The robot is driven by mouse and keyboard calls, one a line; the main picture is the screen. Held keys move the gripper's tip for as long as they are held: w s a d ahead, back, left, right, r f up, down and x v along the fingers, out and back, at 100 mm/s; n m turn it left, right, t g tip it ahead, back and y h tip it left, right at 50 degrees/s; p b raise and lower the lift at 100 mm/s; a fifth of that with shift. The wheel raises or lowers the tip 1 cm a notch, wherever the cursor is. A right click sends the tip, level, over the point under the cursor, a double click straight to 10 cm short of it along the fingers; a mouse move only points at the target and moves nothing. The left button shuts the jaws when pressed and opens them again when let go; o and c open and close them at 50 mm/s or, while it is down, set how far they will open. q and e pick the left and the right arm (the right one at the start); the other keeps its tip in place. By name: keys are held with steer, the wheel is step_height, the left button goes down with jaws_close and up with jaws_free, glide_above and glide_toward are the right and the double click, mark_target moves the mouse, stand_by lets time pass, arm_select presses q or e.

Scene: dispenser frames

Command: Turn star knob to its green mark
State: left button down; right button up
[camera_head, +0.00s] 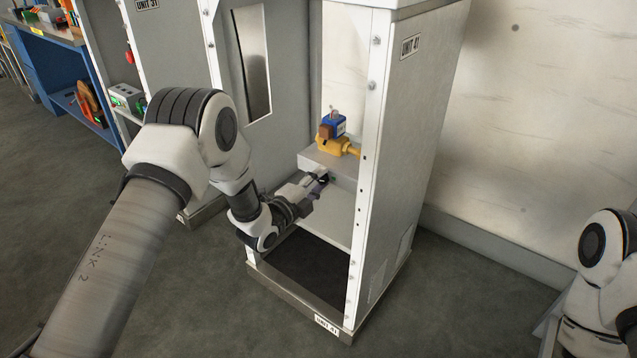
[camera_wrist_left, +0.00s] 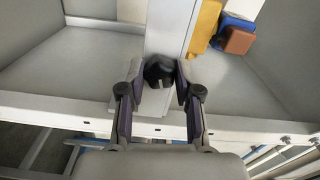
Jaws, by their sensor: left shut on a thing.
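The star knob (camera_wrist_left: 159,70) is black and sits on a light grey housing inside the cabinet. In the left wrist view it lies between the two fingers of my left gripper (camera_wrist_left: 157,90), which is shut on it. In the head view my left gripper (camera_head: 318,180) reaches into the open cabinet at the front of the grey shelf block, and its fingers mostly hide the knob there. A small green spot (camera_head: 332,179) shows just right of the fingertips; I cannot tell the knob's pointing direction. My right gripper is out of view.
The cabinet marked UNIT 41 (camera_head: 405,130) has a white side wall right of the gripper. A yellow valve body (camera_head: 334,146) with a blue box (camera_head: 333,125) stands above the knob. A grey cabinet (camera_head: 175,45) is on the left. The floor in front is clear.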

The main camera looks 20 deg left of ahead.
arm_select(q)
steer(key=shift+f+m, duration=0.1)
steer(key=shift+m, duration=1.6)
steer(key=shift+b, duration=0.3)
steer(key=c, duration=0.8)
jaws_free()
steer(key=shift+d, duration=0.1)
steer(key=v, duration=1.2)
